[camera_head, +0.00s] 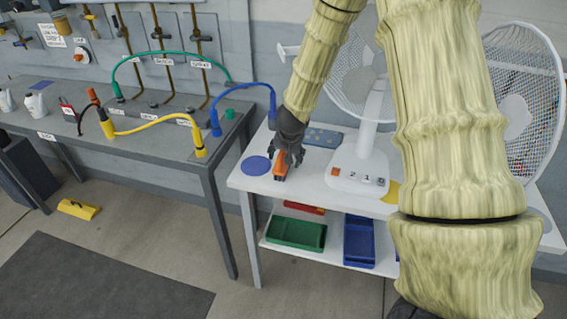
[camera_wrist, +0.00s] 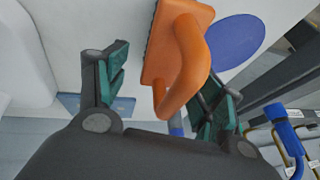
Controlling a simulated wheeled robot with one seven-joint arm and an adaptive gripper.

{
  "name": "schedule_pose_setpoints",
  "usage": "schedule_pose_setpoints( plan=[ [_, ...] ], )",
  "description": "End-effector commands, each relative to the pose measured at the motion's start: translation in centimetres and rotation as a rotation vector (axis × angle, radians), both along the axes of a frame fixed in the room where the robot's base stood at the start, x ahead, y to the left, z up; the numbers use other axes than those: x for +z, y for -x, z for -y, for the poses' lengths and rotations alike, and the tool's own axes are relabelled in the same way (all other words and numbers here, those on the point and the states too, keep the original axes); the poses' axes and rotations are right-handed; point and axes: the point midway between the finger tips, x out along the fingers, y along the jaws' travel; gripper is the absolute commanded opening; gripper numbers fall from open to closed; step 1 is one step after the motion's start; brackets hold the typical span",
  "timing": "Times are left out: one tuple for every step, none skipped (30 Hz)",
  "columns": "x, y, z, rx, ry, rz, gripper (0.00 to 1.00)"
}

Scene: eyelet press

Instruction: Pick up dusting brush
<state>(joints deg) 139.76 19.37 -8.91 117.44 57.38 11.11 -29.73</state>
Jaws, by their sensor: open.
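The dusting brush (camera_head: 280,168) is an orange block with a raised looped handle and lies on the white table (camera_head: 246,182). In the wrist view the orange brush (camera_wrist: 190,62) fills the upper middle, its handle toward me. My gripper (camera_head: 288,156) is open and right above the brush. In the wrist view its two green-padded fingers (camera_wrist: 168,82) stand on either side of the handle, the left one clearly apart from it. The right finger is partly hidden by the handle, so I cannot tell whether it touches.
A blue disc (camera_head: 256,166) lies left of the brush. A white fan (camera_head: 357,173) with a numbered base stands to the right, close to my arm. A blue-grey plate (camera_head: 323,138) lies behind. Green (camera_head: 296,233) and blue (camera_head: 359,241) bins sit on the lower shelf. A grey workbench (camera_head: 165,143) stands left.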

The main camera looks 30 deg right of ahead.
Motion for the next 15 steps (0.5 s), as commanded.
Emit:
schedule_pose_setpoints(
  plan=[
    [-0.62,-0.18,0.12,-0.001,0.0,-0.002,0.68],
    [-0.8,-0.27,0.15,-0.002,-0.001,-0.001,0.68],
    [-1.01,-0.35,0.18,-0.001,-0.001,-0.001,0.68],
    [-1.14,-0.4,0.2,-0.001,-0.001,-0.001,0.68],
    [-1.25,-0.42,0.23,-0.001,-0.001,-0.001,0.68],
    [-1.33,-0.44,0.28,-0.002,-0.001,-0.001,0.68],
    [-1.36,-0.45,0.3,-0.002,0.0,-0.002,0.68],
    [-1.38,-0.45,0.33,-0.003,0.0,-0.001,0.68],
    [-1.38,-0.45,0.34,-0.003,0.0,-0.001,0.68],
    [-1.37,-0.45,0.33,-0.003,0.0,-0.001,0.68],
    [-1.37,-0.46,0.33,-0.002,0.0,0.0,0.68],
    [-1.36,-0.45,0.31,-0.001,0.0,-0.001,0.68],
    [-1.36,-0.47,0.3,-0.001,0.0,-0.001,0.68],
    [-1.36,-0.47,0.28,-0.001,0.0,-0.001,0.66],
    [-1.36,-0.48,0.28,-0.001,0.0,-0.001,0.59]
  ],
)
